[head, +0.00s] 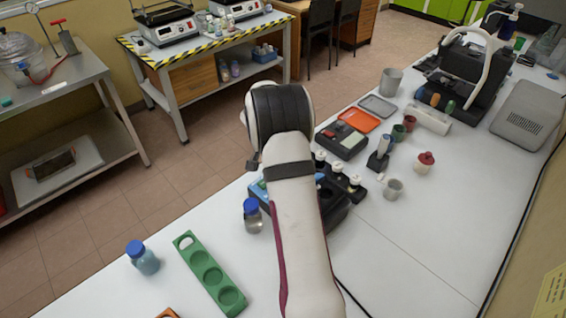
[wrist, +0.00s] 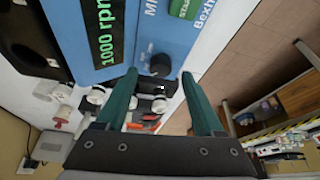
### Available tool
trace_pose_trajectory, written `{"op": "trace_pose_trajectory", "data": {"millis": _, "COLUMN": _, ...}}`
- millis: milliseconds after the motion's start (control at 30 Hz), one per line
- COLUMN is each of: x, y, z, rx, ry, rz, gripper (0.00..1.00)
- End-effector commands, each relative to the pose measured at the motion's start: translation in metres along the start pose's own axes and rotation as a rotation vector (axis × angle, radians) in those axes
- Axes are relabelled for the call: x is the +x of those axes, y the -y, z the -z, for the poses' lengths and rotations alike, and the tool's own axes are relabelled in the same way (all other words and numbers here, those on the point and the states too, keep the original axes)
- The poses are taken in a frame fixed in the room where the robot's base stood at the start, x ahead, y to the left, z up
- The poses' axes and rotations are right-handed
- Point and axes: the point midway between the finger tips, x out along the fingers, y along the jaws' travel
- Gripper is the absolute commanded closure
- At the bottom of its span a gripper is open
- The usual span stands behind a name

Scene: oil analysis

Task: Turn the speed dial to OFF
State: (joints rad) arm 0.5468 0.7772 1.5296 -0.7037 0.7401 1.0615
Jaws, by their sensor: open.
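The speed dial (wrist: 160,64) is a dark round knob on the blue front panel (wrist: 175,28) of a device. The panel's display (wrist: 104,28) reads "1000 rpm" in green. My gripper (wrist: 160,75) is open, with its two green fingers apart and the dial between their tips in the picture. I cannot tell whether either finger touches the dial. The dial's pointer mark and any OFF label cannot be made out. In the head view my arm covers most of the dark device (head: 334,212), and the dial and gripper are hidden there.
A blue-capped bottle (head: 252,215) stands close to the device's left side. Another blue-capped bottle (head: 142,257) and a green rack (head: 209,272) are nearer the front. Black-based white-topped items (head: 340,174) and a red-topped jar (head: 425,162) stand behind and right.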

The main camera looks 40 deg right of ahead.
Motion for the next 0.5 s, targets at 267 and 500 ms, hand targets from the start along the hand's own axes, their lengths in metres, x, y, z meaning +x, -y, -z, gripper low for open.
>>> {"op": "trace_pose_trajectory", "data": {"millis": 267, "x": 0.025, "y": 0.000, "z": 0.000, "rx": 0.000, "ry": 0.000, "rz": -0.001, "gripper": 0.31}}
{"op": "trace_pose_trajectory", "data": {"millis": 500, "x": 0.025, "y": 0.000, "z": 0.000, "rx": 0.000, "ry": 0.000, "rz": 0.000, "gripper": 0.31}}
